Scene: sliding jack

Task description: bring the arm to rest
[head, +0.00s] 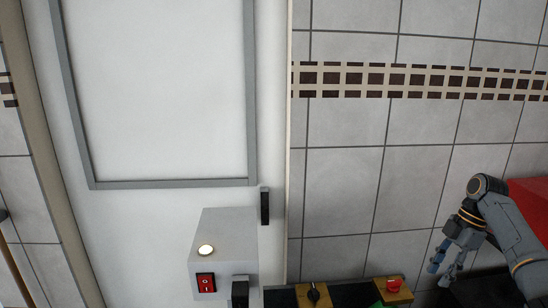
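My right arm comes in from the right edge, bent at a dark elbow-like joint. My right gripper (440,268) hangs below that joint, pointing down and left, with its bluish fingers apart and nothing seen between them. It is to the right of a red button on a yellow base (393,285), with a gap between them in the picture. My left arm and gripper are not in view.
A white box (225,240) with a lit round button and a red switch (206,282) stands at lower middle. A black knob on a yellow base (314,295) is right of it. A red object (532,204) is partly behind my arm. A grey-framed white panel (160,90) and tiled wall (340,160) lie behind.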

